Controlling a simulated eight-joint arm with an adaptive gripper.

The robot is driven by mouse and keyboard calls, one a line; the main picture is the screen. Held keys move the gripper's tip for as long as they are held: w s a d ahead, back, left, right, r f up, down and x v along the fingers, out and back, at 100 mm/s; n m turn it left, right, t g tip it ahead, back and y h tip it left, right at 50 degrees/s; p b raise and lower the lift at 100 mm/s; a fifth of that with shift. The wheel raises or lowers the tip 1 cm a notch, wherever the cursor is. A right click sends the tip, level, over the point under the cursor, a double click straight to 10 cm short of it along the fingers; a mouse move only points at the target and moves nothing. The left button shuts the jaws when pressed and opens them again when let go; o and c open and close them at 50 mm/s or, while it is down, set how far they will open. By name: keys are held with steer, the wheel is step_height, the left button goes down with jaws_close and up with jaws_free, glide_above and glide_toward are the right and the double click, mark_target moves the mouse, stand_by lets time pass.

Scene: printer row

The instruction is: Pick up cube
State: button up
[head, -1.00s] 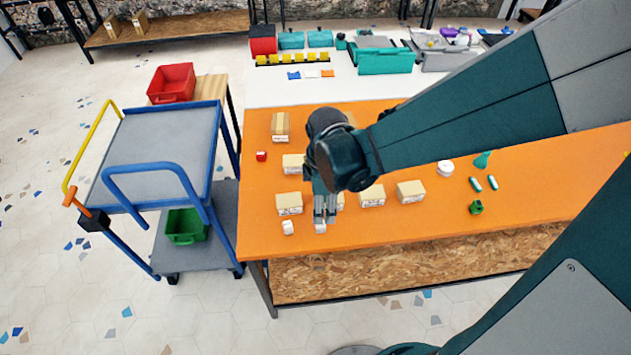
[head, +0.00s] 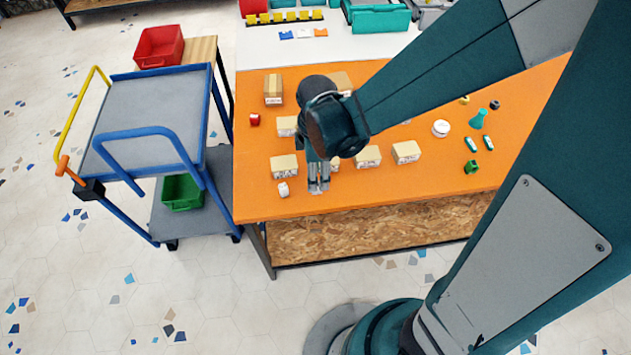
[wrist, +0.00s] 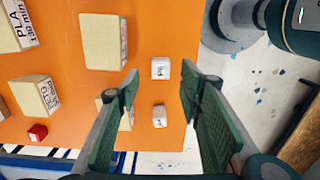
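My gripper (head: 318,188) hangs over the front edge area of the orange table, and its fingers are open in the wrist view (wrist: 159,72). A white cube with dark print (wrist: 161,68) shows between the fingertips in the wrist view, apart from both fingers; in the head view my gripper hides it. A second white cube (head: 283,189) lies just left of my gripper in the head view, and lower in the wrist view (wrist: 159,116). A small red cube (head: 254,120) sits near the table's left edge; it also shows in the wrist view (wrist: 37,132).
Several cardboard boxes (head: 284,167) stand behind and beside my gripper on the orange table (head: 400,190). A white round item (head: 441,128) and green parts (head: 472,167) lie to the right. A blue-framed cart (head: 145,110) stands left of the table.

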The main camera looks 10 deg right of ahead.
steer(key=shift+f, duration=0.3)
steer(key=shift+f+b, duration=0.75)
steer(key=shift+f, duration=1.75)
steer(key=c, duration=0.8)
